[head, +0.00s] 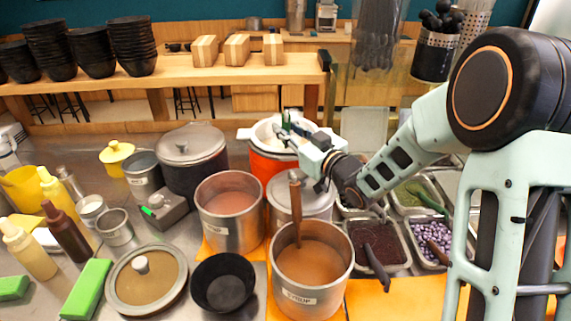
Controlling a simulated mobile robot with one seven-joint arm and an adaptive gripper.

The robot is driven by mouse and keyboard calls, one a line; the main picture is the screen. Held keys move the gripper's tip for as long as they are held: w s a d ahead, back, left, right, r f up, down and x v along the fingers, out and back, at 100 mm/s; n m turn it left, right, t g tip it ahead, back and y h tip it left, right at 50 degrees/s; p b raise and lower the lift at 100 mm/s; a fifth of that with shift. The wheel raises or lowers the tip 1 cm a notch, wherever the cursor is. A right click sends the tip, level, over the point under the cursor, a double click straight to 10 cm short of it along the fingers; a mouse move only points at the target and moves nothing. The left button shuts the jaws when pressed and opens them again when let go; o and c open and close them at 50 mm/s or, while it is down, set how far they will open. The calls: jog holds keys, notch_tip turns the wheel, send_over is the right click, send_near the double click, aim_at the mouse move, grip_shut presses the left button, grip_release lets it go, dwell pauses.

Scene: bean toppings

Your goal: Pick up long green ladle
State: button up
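A ladle or spoon with a dark green handle (432,202) rests in the tray of green topping (408,193), right of my forearm; its lower end is hidden in the topping. I cannot tell for certain that this is the long green ladle. My gripper (285,124) is over the orange pot (262,163) with white contents, left of and apart from that handle. The gripper's fingers are small and blend with the white behind, so whether they are open is unclear. No held thing can be made out.
Steel pots of pink liquid (230,200) and brown syrup (312,268) stand in front; a brown ladle handle (295,205) rises from the syrup. A dark-handled spoon (372,255) lies in the dark red topping tray. A black bowl (222,283) and bottles (66,232) stand left.

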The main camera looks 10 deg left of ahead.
grip_shut()
jog(key=shift+r, duration=0.15)
notch_tip(320, 180, up, 10)
jog(key=shift+f, duration=0.2)
dwell(0.5)
